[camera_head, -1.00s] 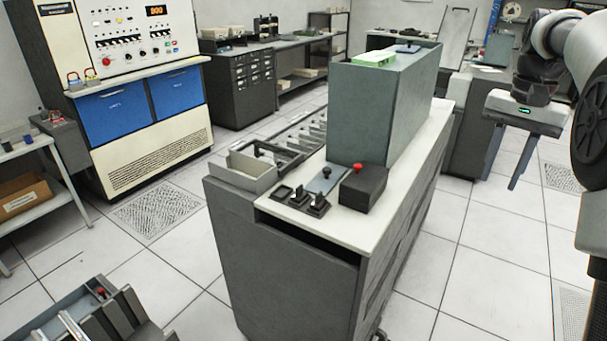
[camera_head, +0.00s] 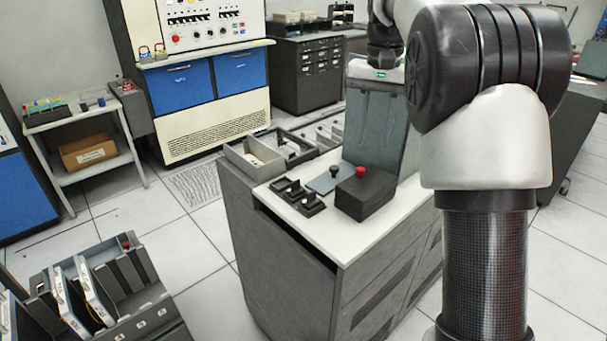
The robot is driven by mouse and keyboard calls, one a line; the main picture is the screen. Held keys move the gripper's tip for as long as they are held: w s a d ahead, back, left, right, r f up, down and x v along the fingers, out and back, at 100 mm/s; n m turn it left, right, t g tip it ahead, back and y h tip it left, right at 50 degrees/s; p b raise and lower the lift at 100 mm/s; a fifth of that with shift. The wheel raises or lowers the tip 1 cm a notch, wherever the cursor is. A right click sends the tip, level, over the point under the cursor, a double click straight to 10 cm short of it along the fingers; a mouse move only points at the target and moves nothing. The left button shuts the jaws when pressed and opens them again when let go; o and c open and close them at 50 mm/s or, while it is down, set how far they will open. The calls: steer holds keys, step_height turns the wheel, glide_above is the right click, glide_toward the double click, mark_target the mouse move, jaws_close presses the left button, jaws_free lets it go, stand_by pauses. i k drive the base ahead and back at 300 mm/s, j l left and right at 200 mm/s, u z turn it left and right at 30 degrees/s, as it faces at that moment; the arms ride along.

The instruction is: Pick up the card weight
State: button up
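I cannot tell for sure which piece is the card weight. A flat grey plate with a black knob (camera_head: 330,180) lies on the white top of the machine. Right beside it is a dark block with a red knob (camera_head: 362,194). My gripper (camera_head: 374,138) points down above the back of the machine top, in front of the tall grey-green box (camera_head: 408,150). Its two fingers look apart with nothing between them. It is behind and above the dark block, not touching it. My arm hides much of the right side.
Small black pieces (camera_head: 298,197) sit at the machine top's (camera_head: 340,238) front left, near a grey tray (camera_head: 252,160). A divided card bin (camera_head: 110,290) stands at lower left. A side table (camera_head: 85,118) and a blue-doored console (camera_head: 205,85) are behind. Floor between is clear.

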mark_target(325, 183)
steer(key=i+l+u, duration=0.15)
steer(key=l+u, duration=0.15)
steer(key=i+l+u, duration=0.1)
steer(key=l+u, duration=0.55)
steer(key=i+l+u, duration=0.1)
steer(key=l+u, duration=0.15)
steer(key=l, duration=0.3)
steer(key=l+u, duration=0.2)
steer(key=l, duration=0.4)
steer(key=i, duration=0.05)
